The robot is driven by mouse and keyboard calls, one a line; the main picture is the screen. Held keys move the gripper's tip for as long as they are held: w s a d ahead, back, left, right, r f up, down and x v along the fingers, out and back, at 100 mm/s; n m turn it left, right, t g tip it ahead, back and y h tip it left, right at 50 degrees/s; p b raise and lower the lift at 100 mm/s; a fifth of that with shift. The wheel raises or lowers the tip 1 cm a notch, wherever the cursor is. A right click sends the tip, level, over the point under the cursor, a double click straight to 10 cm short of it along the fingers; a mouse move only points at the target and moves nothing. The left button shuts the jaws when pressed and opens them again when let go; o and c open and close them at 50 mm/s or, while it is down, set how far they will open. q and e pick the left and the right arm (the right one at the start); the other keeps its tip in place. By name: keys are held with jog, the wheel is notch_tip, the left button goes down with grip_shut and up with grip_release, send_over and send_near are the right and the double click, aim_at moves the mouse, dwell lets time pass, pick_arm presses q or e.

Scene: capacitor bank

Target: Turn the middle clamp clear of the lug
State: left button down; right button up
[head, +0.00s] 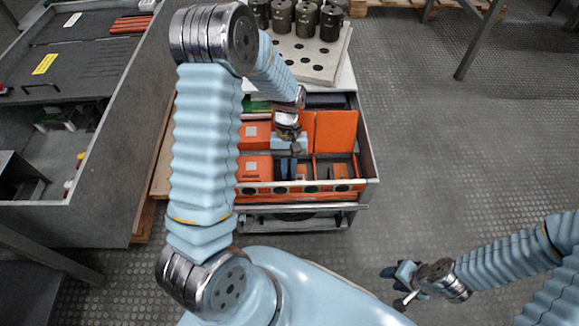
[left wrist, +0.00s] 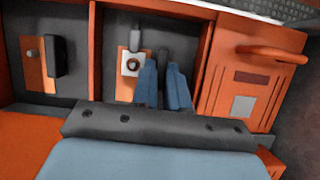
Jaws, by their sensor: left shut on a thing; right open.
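My left gripper (head: 289,166) reaches down into the orange capacitor bank (head: 337,128). In the left wrist view its two blue fingers (left wrist: 164,87) are shut on the middle clamp, which is mostly hidden between and behind them. Just left of the fingers is a copper plate (left wrist: 126,88) with a bolted lug (left wrist: 131,63), and a grey piece (left wrist: 135,38) lies above it. I cannot tell whether the clamp still overlaps the lug. My right gripper (head: 396,287) is open and empty above the floor at the lower right.
The compartment to the left holds another copper plate (left wrist: 32,62) with a black clamp (left wrist: 54,56). An orange lid with a handle (left wrist: 270,52) borders the middle compartment on the right. Grey cylinders (head: 306,18) stand on a board behind the bank. A grey bench (head: 75,60) stands at left.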

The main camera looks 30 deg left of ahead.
pick_arm(q)
jog(key=shift+n, duration=0.3)
jog(key=c, duration=1.1)
grip_release()
jog(key=shift+c, duration=0.2)
jog(key=p+v, duration=0.2)
jog(key=v, duration=1.2)
jog(key=shift+s+a, duration=0.15)
